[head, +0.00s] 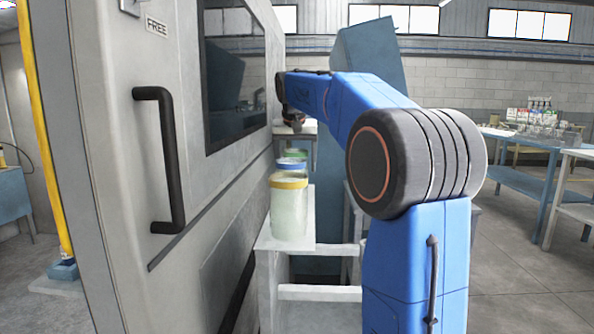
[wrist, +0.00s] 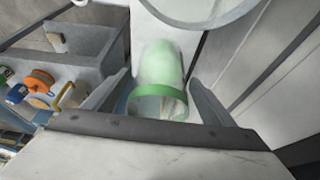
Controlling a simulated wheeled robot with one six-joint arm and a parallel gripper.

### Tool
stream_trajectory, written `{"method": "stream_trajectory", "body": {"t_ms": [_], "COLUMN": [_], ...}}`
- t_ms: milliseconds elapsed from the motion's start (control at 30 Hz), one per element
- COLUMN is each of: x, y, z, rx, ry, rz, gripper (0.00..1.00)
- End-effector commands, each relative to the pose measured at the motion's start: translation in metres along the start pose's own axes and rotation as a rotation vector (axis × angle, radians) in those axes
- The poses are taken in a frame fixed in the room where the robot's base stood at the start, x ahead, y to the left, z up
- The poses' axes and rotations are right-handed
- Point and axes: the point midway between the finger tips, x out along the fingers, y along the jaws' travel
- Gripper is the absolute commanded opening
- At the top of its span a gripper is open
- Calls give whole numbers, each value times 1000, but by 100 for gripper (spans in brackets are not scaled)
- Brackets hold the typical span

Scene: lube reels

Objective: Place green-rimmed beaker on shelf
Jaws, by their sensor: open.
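The green-rimmed beaker (wrist: 160,102) lies between the two spread fingers of my gripper (wrist: 160,84) in the wrist view; I cannot tell whether either finger touches it. Its pale green body runs upward in the picture from the rim. In the head view the green-rimmed beaker (head: 296,153) shows only as a sliver behind the other beakers. My gripper (head: 293,121) is open, small and dark there, above and beyond the row. No shelf is clearly identifiable as the target.
A yellow-rimmed beaker (head: 289,210) and a blue-rimmed beaker (head: 291,163) stand in front of the green-rimmed one on a white stand (head: 300,245). A grey machine (head: 130,130) with a black handle (head: 168,160) stands close at left. Blue-framed tables (head: 525,165) stand at right.

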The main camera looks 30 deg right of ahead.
Motion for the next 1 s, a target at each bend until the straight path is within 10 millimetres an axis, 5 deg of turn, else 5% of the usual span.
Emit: {"method": "stream_trajectory", "body": {"t_ms": [300, 500, 1000], "x": [-62, -87, -95], "y": [0, 0, 0], "z": [-1, 0, 0], "rx": [0, 0, 0], "ry": [3, 1, 0], "rz": [-1, -1, 0], "gripper": [78, 78, 78]}}
